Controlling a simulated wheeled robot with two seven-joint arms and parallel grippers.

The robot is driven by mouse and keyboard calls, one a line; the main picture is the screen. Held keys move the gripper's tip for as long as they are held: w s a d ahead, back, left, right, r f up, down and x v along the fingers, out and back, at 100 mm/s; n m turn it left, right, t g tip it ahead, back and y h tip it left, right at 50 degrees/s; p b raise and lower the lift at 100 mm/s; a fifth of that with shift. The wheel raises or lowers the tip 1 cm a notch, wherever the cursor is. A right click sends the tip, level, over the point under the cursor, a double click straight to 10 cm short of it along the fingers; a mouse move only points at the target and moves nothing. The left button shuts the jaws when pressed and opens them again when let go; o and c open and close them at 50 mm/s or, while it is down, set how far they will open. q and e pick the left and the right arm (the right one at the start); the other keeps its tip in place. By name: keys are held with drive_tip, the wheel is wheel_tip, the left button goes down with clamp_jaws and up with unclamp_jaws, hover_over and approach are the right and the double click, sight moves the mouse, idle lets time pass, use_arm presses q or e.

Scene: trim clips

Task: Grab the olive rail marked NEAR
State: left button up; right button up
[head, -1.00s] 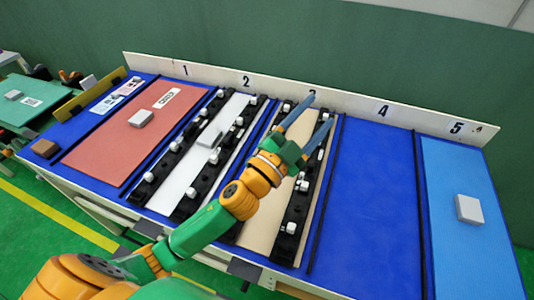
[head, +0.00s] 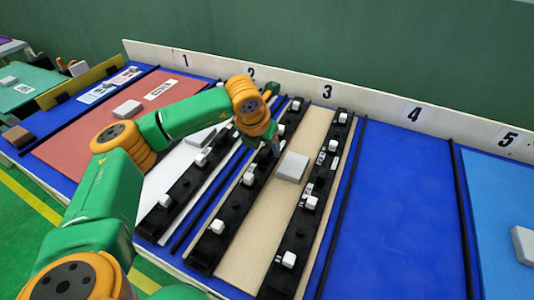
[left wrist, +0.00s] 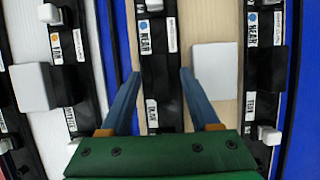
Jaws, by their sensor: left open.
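A black rail (head: 236,207) with white clips lies along the left side of the beige panel in bay 3. A second black rail (head: 310,185) lies on the panel's right side; in the left wrist view this rail (left wrist: 262,65) also has a NEAR label, with a blue dot. No olive colour shows on either. My left gripper (left wrist: 158,74) is open, its fingers appearing either side of the left rail; contact is unclear.
A pale block (head: 291,167) lies on the beige panel (head: 262,225) between the two rails, close to my gripper. More black rails with clips flank the white panel in bay 2. Bay 4's blue surface (head: 400,200) is clear. A numbered board (head: 370,105) runs along the back.

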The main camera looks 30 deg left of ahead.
use_arm(q)
drive_tip(key=shift+f, duration=0.2)
drive_tip(key=shift+c, duration=0.7)
clamp_jaws()
drive_tip(key=shift+r, duration=0.1)
idle(0.4)
